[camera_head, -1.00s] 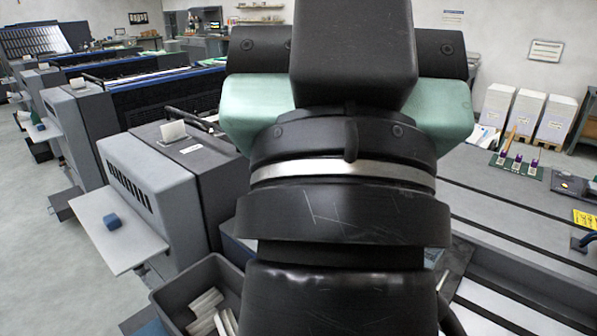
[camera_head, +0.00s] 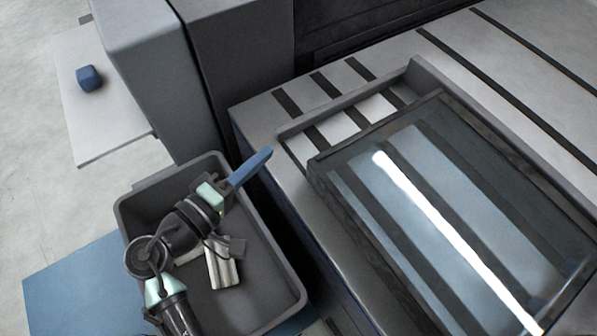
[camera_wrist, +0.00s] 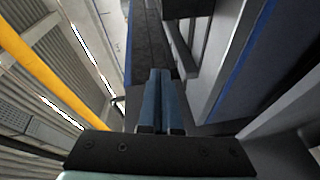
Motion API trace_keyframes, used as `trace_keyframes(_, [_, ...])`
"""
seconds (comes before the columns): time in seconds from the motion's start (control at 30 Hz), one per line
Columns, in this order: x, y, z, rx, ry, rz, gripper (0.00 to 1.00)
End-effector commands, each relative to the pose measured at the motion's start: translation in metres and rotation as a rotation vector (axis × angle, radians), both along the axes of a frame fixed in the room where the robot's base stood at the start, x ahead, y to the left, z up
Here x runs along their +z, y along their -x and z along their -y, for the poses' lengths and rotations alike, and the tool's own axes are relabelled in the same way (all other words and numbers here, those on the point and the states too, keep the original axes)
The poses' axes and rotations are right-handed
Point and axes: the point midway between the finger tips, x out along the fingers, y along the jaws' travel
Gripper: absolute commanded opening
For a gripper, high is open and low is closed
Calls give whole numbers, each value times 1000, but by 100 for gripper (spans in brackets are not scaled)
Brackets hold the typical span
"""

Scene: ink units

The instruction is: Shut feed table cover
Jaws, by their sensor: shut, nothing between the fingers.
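The feed table cover (camera_head: 440,200) is a clear glass panel in a dark frame. It lies over the grey feed table (camera_head: 268,112) at the right of the head view. Its left and far edges stand apart from the raised rim (camera_head: 345,100) of the recess, where a strip of striped table shows bare. I cannot tell how far it is raised. My gripper (camera_head: 264,156), with blue fingers, is shut and empty. It is left of the cover, by the table's left edge, not touching the cover. In the wrist view the fingers (camera_wrist: 161,98) are side by side.
A grey bin (camera_head: 275,285) with pale pieces (camera_head: 222,268) stands left of the table, under my arm. A grey machine housing (camera_head: 235,65) rises behind it. A white shelf (camera_head: 100,125) holds a blue block (camera_head: 89,78). Pale floor is free at far left.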

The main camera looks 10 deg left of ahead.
Motion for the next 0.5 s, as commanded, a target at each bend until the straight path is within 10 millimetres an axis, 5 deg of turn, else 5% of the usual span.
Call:
trace_keyframes(0.03, [-23, 14, -4, 5, 74, -9, 0])
trace_keyframes(0.23, [-42, 37, -9, 6, 222, 3, 0])
trace_keyframes(0.5, [-40, 5, 8, -1, 229, 7, 0])
